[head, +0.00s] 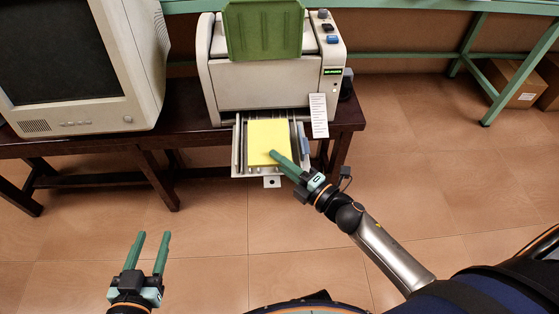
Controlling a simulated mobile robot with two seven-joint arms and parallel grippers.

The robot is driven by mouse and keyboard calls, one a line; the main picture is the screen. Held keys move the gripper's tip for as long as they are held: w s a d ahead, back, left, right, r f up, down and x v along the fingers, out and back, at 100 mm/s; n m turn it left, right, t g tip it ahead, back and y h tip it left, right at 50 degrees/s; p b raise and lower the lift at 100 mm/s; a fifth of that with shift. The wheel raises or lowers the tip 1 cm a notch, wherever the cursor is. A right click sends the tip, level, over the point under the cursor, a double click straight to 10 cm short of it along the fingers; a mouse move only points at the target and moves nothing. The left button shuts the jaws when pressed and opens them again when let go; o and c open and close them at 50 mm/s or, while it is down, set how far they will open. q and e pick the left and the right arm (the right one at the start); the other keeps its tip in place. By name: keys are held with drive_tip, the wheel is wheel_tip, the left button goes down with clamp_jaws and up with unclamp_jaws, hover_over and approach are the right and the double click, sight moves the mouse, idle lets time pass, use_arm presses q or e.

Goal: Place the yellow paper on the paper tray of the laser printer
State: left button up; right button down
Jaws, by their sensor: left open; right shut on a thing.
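The yellow paper (265,135) lies flat over the pulled-out paper tray (238,160) at the front of the laser printer (262,85). My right gripper (276,157) is at the front right part of the paper and is shut on it. The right fingers cover a small part of the paper. Whether the paper rests fully on the tray or is held slightly above it, I cannot tell. My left gripper (151,240) is open and empty above the floor at the lower left, away from the printer.
A computer monitor (75,65) stands left of the printer on the dark wooden table (180,120). A green lid (263,30) rises from the printer's top. A white paper strip (319,115) hangs at its front right. A cardboard box (515,85) sits under a green-framed bench. The floor in front is clear.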

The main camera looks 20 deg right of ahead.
wheel_tip(320, 180, down, 5)
drive_tip(key=b, duration=0.5)
drive_tip(key=shift+f, duration=0.15)
use_arm(q)
drive_tip(key=s+r+m+t+h, duration=0.2)
drive_tip(key=r+m+h, duration=0.1)
drive_tip(key=r, duration=0.5)
drive_tip(key=s+d+r+m+t+h, duration=0.1)
drive_tip(key=r+m+t+h, duration=0.2)
drive_tip(key=r, duration=0.5)
drive_tip(key=s+d+r+m+t+h+b, duration=0.1)
drive_tip(key=s+r+m+t+h, duration=0.1)
drive_tip(key=r+h, duration=0.3)
drive_tip(key=shift+s+r+m+t, duration=0.35)
drive_tip(key=shift+r+m+t, duration=0.15)
drive_tip(key=shift+r, duration=1.2)
use_arm(e)
drive_tip(key=shift+f, duration=0.5)
use_arm(q)
drive_tip(key=shift+f+b, duration=0.55)
use_arm(e)
drive_tip(key=shift+f, duration=0.55)
drive_tip(key=c, duration=0.8)
unclamp_jaws()
drive_tip(key=shift+f, duration=0.1)
